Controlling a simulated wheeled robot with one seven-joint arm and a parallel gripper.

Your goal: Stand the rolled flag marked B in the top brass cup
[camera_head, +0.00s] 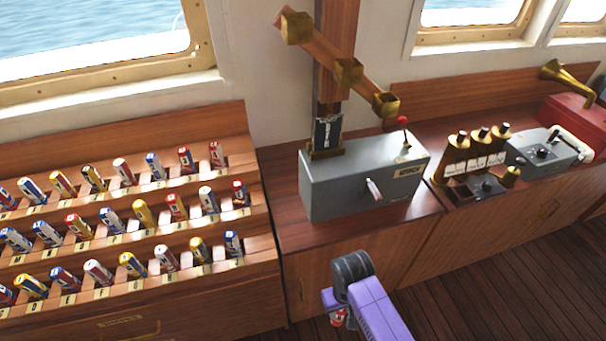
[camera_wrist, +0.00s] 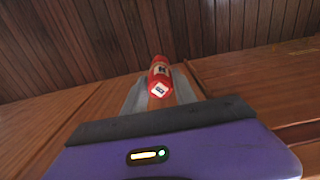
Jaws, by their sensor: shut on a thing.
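My gripper (camera_wrist: 160,92) is shut on a red rolled flag (camera_wrist: 160,72) with white label patches. The flag sits between the two grey fingers. The mark on its label is too small to read surely. In the head view the flag (camera_head: 337,319) shows low at the bottom centre, partly hidden by my purple wrist, in front of the wooden cabinet. The top brass cup (camera_head: 297,28) is at the upper left end of a slanted wooden board on the post. The middle cup (camera_head: 348,72) and lowest cup (camera_head: 386,104) follow down to the right. No flag shows in the cups.
A stepped wooden rack (camera_head: 258,258) at left holds several rolled flags in rows. A grey box (camera_head: 330,190) with a lever and red knob stands on the counter below the cups. Brass-topped instruments (camera_head: 480,150) stand to the right. The floor at right is clear.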

